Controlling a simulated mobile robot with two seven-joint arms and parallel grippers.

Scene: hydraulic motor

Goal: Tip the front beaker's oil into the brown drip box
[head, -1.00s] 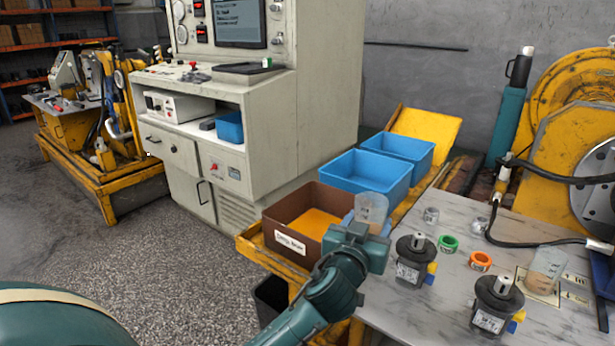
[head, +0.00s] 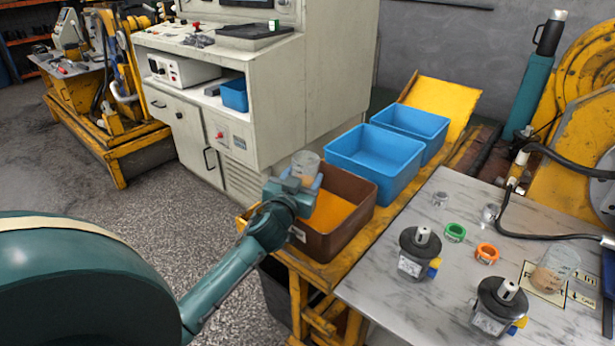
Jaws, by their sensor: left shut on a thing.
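My left gripper (head: 301,184) is shut on a clear beaker (head: 306,162) with a little amber oil low inside. The beaker looks close to upright, its lower part partly hidden by the gripper. In the picture it overlaps the back left part of the brown drip box (head: 352,232); its exact height above the box is hard to tell. The box is open, with an orange-yellow inside, and my gripper hides its left side. A second beaker (head: 562,262) with amber oil stands on a marked label at the right of the table. My right gripper is not in view.
Two blue bins (head: 372,172) stand behind the brown box. The marble-topped table (head: 400,292) holds two dark motors (head: 420,250), a green ring (head: 455,232), an orange ring (head: 487,253) and small clear pieces. A black hose (head: 545,235) crosses its back right. A grey cabinet (head: 290,90) stands behind.

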